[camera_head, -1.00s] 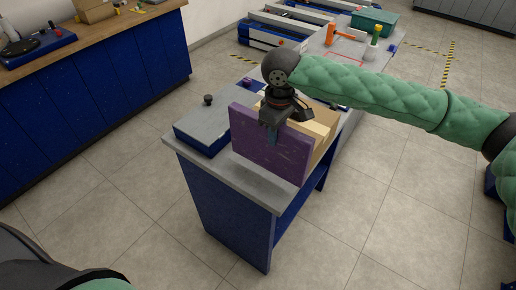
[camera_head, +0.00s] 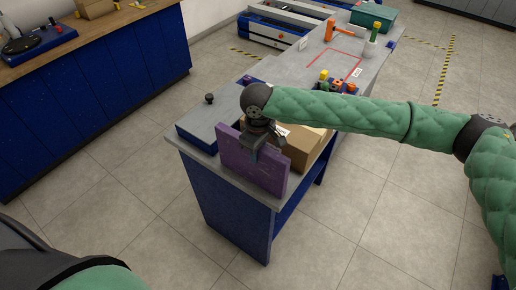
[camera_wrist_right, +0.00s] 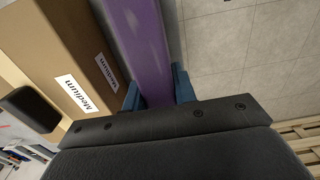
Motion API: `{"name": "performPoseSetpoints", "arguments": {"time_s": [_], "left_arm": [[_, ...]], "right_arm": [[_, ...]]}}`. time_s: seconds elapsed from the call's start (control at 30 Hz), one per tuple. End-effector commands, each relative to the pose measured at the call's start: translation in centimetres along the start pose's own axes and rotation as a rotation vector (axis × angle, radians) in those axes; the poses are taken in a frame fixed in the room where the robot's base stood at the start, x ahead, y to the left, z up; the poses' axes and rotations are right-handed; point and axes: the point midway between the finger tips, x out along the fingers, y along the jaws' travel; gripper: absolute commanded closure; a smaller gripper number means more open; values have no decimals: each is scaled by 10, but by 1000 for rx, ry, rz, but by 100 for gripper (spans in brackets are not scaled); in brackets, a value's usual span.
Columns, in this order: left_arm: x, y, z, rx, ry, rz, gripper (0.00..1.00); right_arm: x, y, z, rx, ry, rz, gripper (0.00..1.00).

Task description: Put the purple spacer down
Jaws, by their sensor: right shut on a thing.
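The purple spacer (camera_head: 250,165) is a flat upright slab at the front end of the grey-topped workbench (camera_head: 207,174). My right gripper (camera_head: 255,153) is shut on its upper edge from above. In the right wrist view the spacer (camera_wrist_right: 140,40) runs between the two blue fingertips of my right gripper (camera_wrist_right: 157,90). Its lower edge is at or just above the bench top near the front edge; I cannot tell whether it touches. My left gripper is not in view.
A cardboard box (camera_head: 299,147) stands close behind the spacer; its "Medium" labels show in the wrist view (camera_wrist_right: 65,50). A grey-lidded blue case (camera_head: 208,122) lies left of the spacer. Colourful blocks (camera_head: 337,84) and a red-outlined area (camera_head: 334,66) are farther back.

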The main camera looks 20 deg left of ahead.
Motion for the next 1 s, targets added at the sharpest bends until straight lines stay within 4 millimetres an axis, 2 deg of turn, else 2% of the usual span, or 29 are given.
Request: {"name": "performPoseSetpoints", "arguments": {"time_s": [0.37, 0.4, 0.5, 0.77, 0.93, 0.97, 1.0], "left_arm": [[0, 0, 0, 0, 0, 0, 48], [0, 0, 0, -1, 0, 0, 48], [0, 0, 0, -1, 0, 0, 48], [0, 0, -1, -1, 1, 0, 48], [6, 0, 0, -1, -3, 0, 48], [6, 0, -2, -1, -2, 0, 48], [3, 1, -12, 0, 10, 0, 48]], "right_arm": [[2, 0, 0, 0, 1, 0, 100], [3, 0, 0, 0, 0, 0, 67], [3, 0, 0, 0, 0, 0, 51], [2, 0, 0, 0, 0, 1, 51], [-5, 1, 0, 0, 1, 2, 51], [-8, 1, 0, 0, 1, 3, 51], [-14, 0, 0, 0, 2, 2, 51]]}}
